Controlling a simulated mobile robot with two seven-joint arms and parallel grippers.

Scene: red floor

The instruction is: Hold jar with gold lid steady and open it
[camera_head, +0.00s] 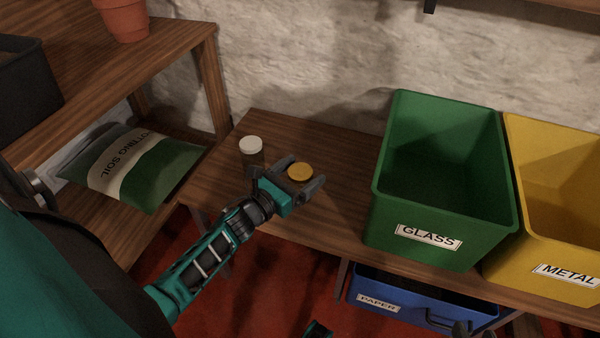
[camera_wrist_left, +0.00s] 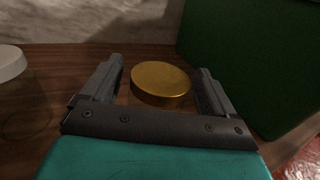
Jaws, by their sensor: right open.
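The jar with the gold lid (camera_head: 300,172) stands upright on the wooden bench. Its gold lid also shows in the left wrist view (camera_wrist_left: 161,82), and its body is mostly hidden. My left gripper (camera_head: 298,178) reaches over the bench with its fingers on either side of this jar. In the left wrist view the fingers (camera_wrist_left: 160,88) are open, with a narrow gap on each side of the lid. At the bottom edge of the head view, dark tips that look like my right gripper (camera_head: 468,331) show, open and away from the jar.
A white-lidded jar (camera_head: 251,146) stands left of the gold-lidded one. A green GLASS bin (camera_head: 428,238) and yellow METAL bin (camera_head: 545,268) stand to the right. A blue PAPER bin (camera_head: 415,305) is below. A potting soil bag (camera_head: 135,165) lies on the left shelf.

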